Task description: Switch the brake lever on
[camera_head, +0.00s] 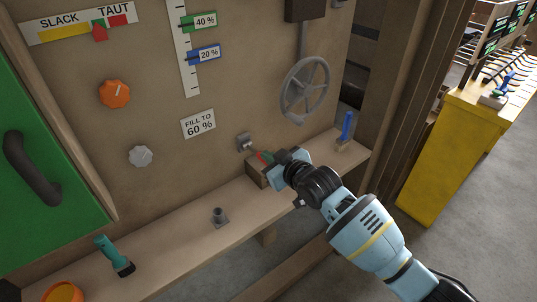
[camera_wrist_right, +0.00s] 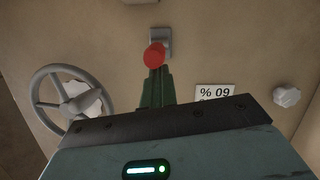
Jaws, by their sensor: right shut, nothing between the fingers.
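A lever with a red ball knob (camera_wrist_right: 155,55) sits on a small grey wall bracket (camera_wrist_right: 160,38). The bracket (camera_head: 244,142) also shows in the head view, left of my right gripper (camera_head: 268,157), with a bit of red at the fingertips. I take this to be the brake lever; no label shows. The green fingers of my right gripper (camera_wrist_right: 156,85) are shut and empty, their tips right at the knob. Whether they touch it I cannot tell. The lever's stem is mostly hidden. My left gripper is not in view.
A grey handwheel (camera_head: 305,88) is on the panel. A blue upright handle (camera_head: 346,128) and a wooden block (camera_head: 257,172) stand on the shelf (camera_head: 185,244). A teal-handled tool (camera_head: 112,252) and an orange bowl (camera_head: 62,293) are at left, near a green door (camera_head: 65,115).

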